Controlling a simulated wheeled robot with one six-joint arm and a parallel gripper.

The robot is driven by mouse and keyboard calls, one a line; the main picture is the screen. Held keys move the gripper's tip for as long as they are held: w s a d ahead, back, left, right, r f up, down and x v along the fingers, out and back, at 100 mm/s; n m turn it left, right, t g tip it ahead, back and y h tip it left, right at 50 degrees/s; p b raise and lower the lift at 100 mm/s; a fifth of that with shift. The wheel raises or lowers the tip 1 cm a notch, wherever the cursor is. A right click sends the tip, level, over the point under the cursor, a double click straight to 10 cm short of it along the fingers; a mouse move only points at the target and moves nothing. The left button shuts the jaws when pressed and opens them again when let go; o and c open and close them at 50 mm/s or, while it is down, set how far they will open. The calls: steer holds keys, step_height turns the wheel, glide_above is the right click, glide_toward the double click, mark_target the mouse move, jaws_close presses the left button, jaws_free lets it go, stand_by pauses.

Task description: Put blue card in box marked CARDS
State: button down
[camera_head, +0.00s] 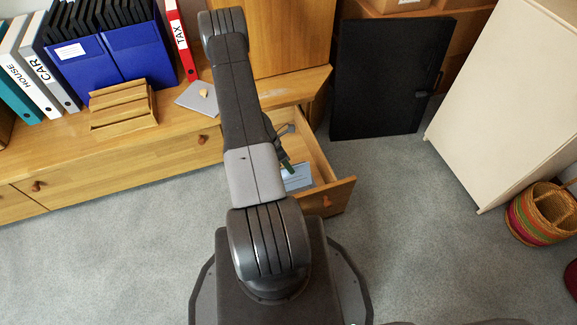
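My gripper (287,163) is mostly hidden behind my own arm and reaches over the open wooden drawer (335,193). Whether its fingers are open or shut cannot be made out. A flat pale blue thing (298,179) lies in the drawer just below the gripper, partly covered by my arm. I cannot tell whether it is the blue card, or whether the gripper touches it. No box with a readable CARDS mark shows in this view.
On the cabinet stand blue file holders (135,52), a red TAX binder (181,40), a wooden rack (122,106) and a grey pad (200,97) with a small tan thing on it. A black folder (385,80), cream panel (510,95) and woven basket (540,215) stand right. Carpet is clear left.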

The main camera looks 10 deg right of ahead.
steer(key=shift+f+b, duration=3.95)
steer(key=shift+f, duration=1.35)
steer(key=c, duration=1.1)
jaws_free()
step_height(320, 180, up, 8)
steer(key=p, duration=0.5)
steer(key=shift+f, duration=0.1)
